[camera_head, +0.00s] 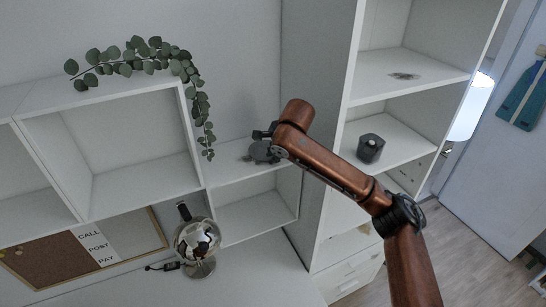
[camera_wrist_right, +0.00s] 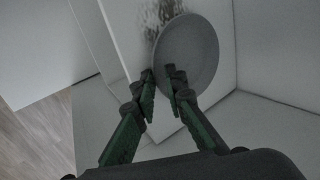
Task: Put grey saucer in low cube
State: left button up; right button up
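The grey saucer (camera_head: 261,153) is by the tip of my right arm, at the upper open cube of the white shelf. In the right wrist view the saucer (camera_wrist_right: 192,48) shows as a round plate in front of the fingers. My right gripper (camera_wrist_right: 159,72) has a visible gap between its fingertips, at the saucer's near left rim. One fingertip overlaps the saucer and the other is just beside its edge. Whether they touch it is unclear. The low cube (camera_head: 258,213) is the empty compartment below. My left gripper is not in view.
A trailing plant (camera_head: 137,58) hangs down the shelf left of the saucer. A tall cabinet (camera_head: 318,120) rises right of the cubes, with a dark jar (camera_head: 370,148) on one shelf.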

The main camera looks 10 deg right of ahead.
jog(key=b+v, duration=0.1)
jog(key=v, duration=1.1)
jog(key=shift+f, duration=0.1)
